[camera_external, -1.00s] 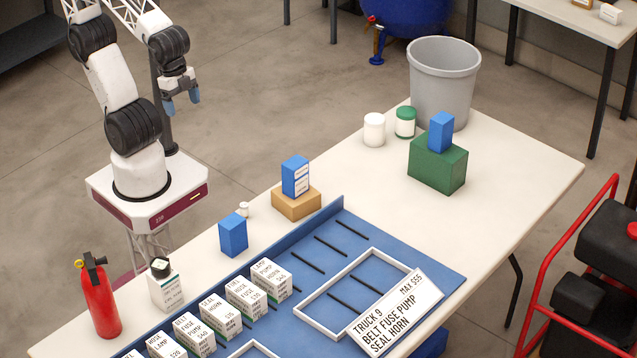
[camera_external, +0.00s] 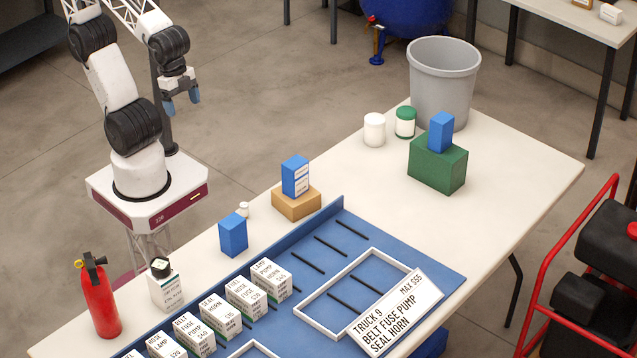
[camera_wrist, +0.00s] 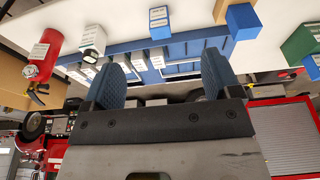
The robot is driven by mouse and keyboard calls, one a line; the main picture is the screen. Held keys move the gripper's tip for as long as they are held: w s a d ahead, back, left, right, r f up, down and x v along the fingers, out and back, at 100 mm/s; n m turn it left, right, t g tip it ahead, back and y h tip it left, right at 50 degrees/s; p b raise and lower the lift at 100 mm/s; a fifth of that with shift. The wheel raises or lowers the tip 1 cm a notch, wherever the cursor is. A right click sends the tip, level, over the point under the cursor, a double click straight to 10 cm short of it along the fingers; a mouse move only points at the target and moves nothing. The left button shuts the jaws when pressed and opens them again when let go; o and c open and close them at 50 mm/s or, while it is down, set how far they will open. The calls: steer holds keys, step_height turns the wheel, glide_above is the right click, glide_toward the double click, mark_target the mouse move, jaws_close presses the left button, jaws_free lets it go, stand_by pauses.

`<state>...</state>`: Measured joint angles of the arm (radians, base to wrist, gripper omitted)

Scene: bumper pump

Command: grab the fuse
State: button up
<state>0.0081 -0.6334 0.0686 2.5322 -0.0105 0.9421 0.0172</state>
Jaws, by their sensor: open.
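No single item stands out as the fuse. Three blue boxes also stand on the table: one on the bare top (camera_external: 233,236), one on a tan block (camera_external: 295,177), one on a green block (camera_external: 440,133). Labels on the blue boxes are too small to read. My gripper (camera_external: 182,101) is open and empty, raised beyond the table's far left edge; its fingers show in the wrist view (camera_wrist: 168,58).
A red extinguisher (camera_external: 100,300) and a black-topped white carton (camera_external: 165,290) stand at the table's left. A grey bin (camera_external: 443,85) and two jars, one white (camera_external: 374,129) and one green-lidded (camera_external: 405,122), are at the back. A sign (camera_external: 396,312) leans at the tray's front. The table's right side is clear.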

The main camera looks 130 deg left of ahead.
stand_by(0.4)
steer(key=c, duration=0.5)
